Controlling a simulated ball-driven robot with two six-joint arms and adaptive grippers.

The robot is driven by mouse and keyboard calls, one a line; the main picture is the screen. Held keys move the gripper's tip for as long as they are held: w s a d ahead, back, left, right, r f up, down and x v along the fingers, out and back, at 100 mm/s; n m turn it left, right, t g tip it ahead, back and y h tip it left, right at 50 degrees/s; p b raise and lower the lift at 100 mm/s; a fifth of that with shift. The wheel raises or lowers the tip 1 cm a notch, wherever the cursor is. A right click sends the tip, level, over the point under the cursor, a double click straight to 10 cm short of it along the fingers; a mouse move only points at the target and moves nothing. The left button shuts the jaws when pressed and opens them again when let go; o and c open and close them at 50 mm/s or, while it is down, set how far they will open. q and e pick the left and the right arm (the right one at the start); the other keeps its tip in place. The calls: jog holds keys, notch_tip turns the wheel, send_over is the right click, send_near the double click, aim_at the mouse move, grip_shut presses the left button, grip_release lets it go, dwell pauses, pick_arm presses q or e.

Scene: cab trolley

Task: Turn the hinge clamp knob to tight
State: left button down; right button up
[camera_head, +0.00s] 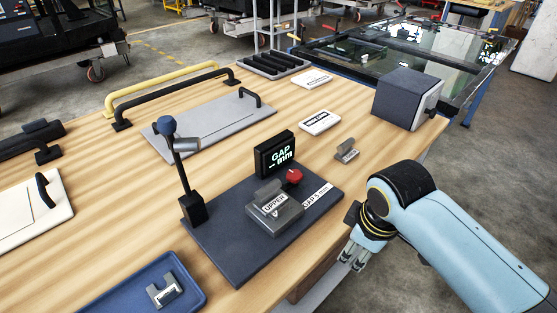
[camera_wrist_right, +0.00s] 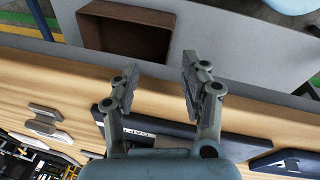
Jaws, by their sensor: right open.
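The block stands on a dark base plate (camera_head: 232,262). My right gripper (camera_head: 354,257) is to the right of the plate, off the table's near edge, apart from the knob and empty. In the right wrist view its fingers (camera_wrist_right: 157,75) are spread, with the plate's labelled edge (camera_wrist_right: 240,145) behind them. The knob is not visible in that view. My left gripper is not in view.
A blue tray (camera_head: 195,290) holding a grey bracket lies in front. A small grey hinge piece (camera_head: 346,150) and a dark box (camera_head: 407,97) stand behind, to the right. Handles and panels lie at left.

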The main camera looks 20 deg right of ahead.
aim_at(295, 173)
jog(key=w+r+n, duration=0.2)
jog(key=w, duration=0.2)
jog(key=w+a+r+n, duration=0.1)
jog(key=w+n, duration=0.2)
jog(key=w, duration=0.1)
jog(key=w+r+n+g+p, duration=0.1)
jog(key=w+r+n, duration=0.1)
jog(key=w, duration=0.2)
jog(key=shift+a+r+n, duration=0.15)
jog(key=shift+r+n, duration=0.15)
jog(key=shift+n, duration=0.1)
jog(key=w+a+r+n+g, duration=0.1)
jog(key=w+a+r+n, duration=0.1)
jog(key=w+r+n, duration=0.65)
jog(key=shift+m+y, duration=0.25)
jog(key=shift+y, duration=0.15)
jog(key=f, duration=1)
jog(key=shift+w+d+f, duration=0.1)
jog(key=shift+w, duration=0.1)
jog(key=c, duration=0.9)
